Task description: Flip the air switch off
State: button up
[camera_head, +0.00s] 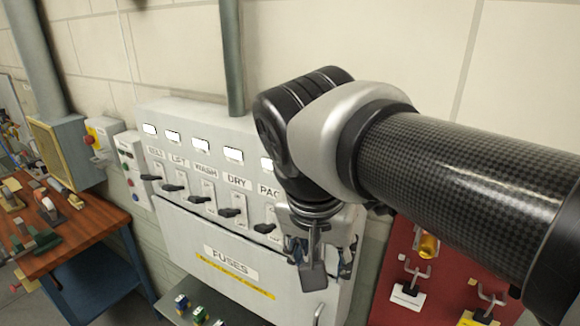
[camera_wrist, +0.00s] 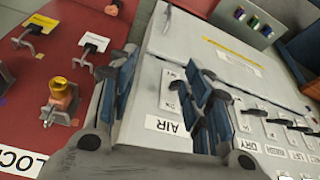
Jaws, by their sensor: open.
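The air switch shows in the wrist view as a light plate with a small dark lever (camera_wrist: 176,86), above the upside-down AIR label (camera_wrist: 171,126). It sits at the end of the switch row on the grey fuse panel (camera_head: 215,257). My gripper (camera_wrist: 163,65) is open, with its blue-padded fingers on either side of the air switch in the picture. I cannot tell whether either finger touches the lever. In the head view my gripper (camera_head: 318,262) is in front of the panel's right end and hides the air switch. Nothing is held.
Neighbouring dark levers, including DRY (camera_head: 231,212) and WASH (camera_head: 200,199), run leftward. A red lockout board (camera_head: 445,262) with hooks and padlocks is at the right. A wooden workbench (camera_head: 80,236) with tools stands at the left. A grey conduit (camera_head: 231,60) rises above the panel.

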jog(key=w+a+r+m+p, duration=0.1)
jog(key=w+a+r+p, duration=0.15)
jog(key=r, duration=0.25)
jog(key=w+a+r+m+p, duration=0.1)
jog(key=a+r+p, duration=0.2)
jog(key=r+p, duration=0.15)
jog(key=shift+h, duration=0.4)
jog(key=x, duration=0.5)
jog(key=b+x, duration=0.1)
jog(key=x, duration=1)
jog(key=shift+w+d+f+b, duration=0.2)
jog(key=shift+w+d+b, duration=0.15)
jog(key=shift+w+b, duration=0.1)
jog(key=c, duration=1.1)
jog(key=shift+o, duration=0.2)
